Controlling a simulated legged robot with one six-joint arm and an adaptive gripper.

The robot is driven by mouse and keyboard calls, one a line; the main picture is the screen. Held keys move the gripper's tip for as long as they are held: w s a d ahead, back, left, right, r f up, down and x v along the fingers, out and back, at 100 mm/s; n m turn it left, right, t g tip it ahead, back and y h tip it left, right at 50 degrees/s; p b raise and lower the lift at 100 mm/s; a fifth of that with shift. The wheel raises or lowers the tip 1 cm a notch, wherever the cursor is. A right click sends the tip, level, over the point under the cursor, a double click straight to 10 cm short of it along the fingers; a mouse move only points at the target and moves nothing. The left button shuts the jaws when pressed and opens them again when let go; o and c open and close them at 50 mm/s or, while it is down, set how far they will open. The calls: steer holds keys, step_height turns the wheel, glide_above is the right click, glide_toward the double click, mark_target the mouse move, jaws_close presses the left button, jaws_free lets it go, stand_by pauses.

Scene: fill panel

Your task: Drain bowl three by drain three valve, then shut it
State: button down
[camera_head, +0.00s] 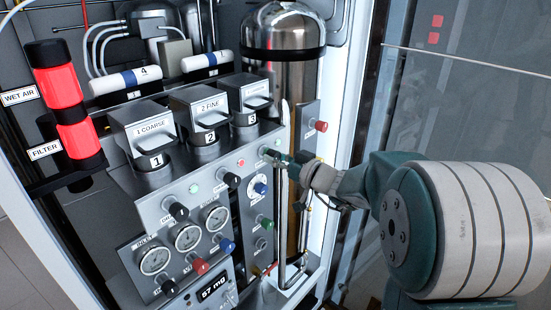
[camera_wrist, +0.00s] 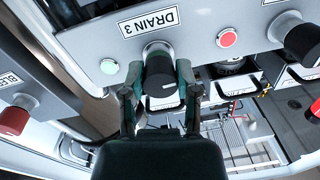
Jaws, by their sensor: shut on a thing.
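In the wrist view, the drain three valve is a black round knob (camera_wrist: 160,75) with a white mark, just below the "DRAIN 3" label (camera_wrist: 148,21). My gripper (camera_wrist: 160,88) has one finger on each side of it and is shut on it. In the head view, my gripper (camera_head: 277,158) reaches the panel's right end from the right and mostly hides this knob. The third housing (camera_head: 248,101), the rightmost of three with numbered caps, stands above and left of it. Any liquid in bowl three cannot be made out.
Other black drain knobs (camera_head: 179,210) (camera_wrist: 303,42) sit along the panel. A red lamp (camera_wrist: 228,38) and a green lamp (camera_wrist: 109,66) flank the drain three knob. A red bleed knob (camera_wrist: 15,117) is at the left. Gauges (camera_head: 187,236) and a "57 mg" display (camera_head: 212,288) are lower.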

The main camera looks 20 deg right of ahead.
steer(key=m, duration=0.9)
steer(key=shift+r+m, duration=0.1)
steer(key=shift+m, duration=0.3)
steer(key=m, duration=0.4)
steer(key=shift+m+t, duration=0.3)
steer(key=shift+m, duration=0.1)
steer(key=shift+m+h, duration=0.3)
steer(key=shift+m, duration=2.1)
steer(key=shift+c, duration=1.8)
jaws_free()
